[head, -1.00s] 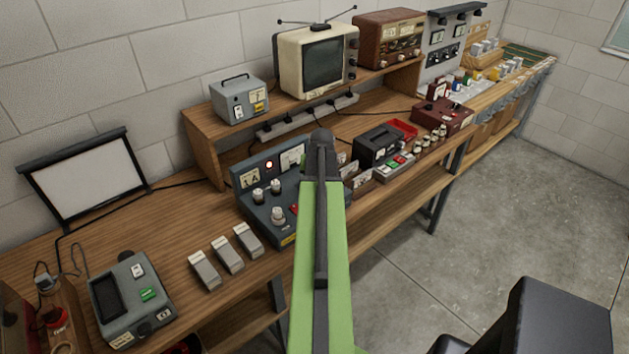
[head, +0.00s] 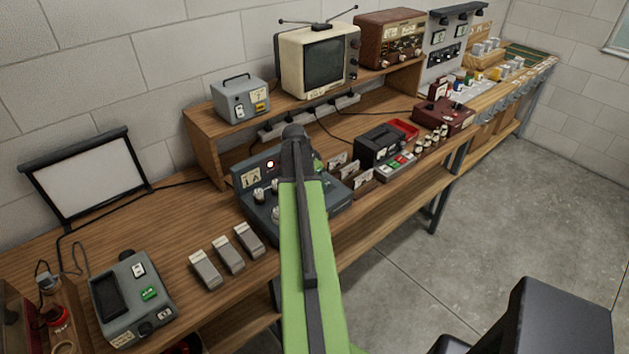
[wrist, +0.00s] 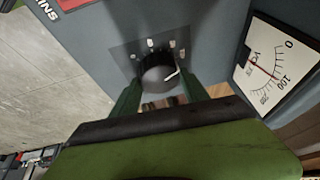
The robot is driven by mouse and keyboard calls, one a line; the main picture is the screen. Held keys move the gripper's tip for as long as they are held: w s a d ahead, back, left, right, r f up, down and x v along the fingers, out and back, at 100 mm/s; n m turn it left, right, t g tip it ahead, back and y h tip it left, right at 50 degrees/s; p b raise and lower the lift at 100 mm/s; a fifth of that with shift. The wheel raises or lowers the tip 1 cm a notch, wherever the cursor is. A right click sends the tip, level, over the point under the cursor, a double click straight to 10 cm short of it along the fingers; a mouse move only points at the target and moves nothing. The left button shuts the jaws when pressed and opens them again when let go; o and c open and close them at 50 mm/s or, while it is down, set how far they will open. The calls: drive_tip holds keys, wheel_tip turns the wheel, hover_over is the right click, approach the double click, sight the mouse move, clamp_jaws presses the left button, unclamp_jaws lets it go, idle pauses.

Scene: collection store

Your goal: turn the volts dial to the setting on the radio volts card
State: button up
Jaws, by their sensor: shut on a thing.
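The volts dial (wrist: 158,72) is a dark round knob on a blue-grey panel in the wrist view. Its white pointer line points right, and several small pale marks are set around its far side. My gripper (wrist: 160,88) is shut on the dial, with one green finger on each side. A volts meter (wrist: 270,68) with a red needle sits right of the dial; the needle lies near 100. In the head view the panel (head: 258,203) is partly hidden by my arm. Several small cards in holders (head: 349,168) stand right of it, too small to read.
Three grey blocks (head: 228,254) lie left of the panel, by a grey device (head: 132,298). A black case (head: 380,143) and a red tray (head: 404,129) stand to the right. A shelf above holds a television (head: 317,62) and a radio (head: 390,38).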

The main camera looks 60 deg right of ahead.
drive_tip(key=shift+w+m, duration=0.35)
drive_tip(key=shift+m, duration=0.25)
drive_tip(key=o, duration=1.4)
drive_tip(key=shift+g, duration=0.3)
drive_tip(key=shift+c, duration=0.2)
drive_tip(key=shift+s, duration=0.15)
drive_tip(key=p+v, duration=1.6)
drive_tip(key=v, duration=0.1)
drive_tip(key=shift+r, duration=0.25)
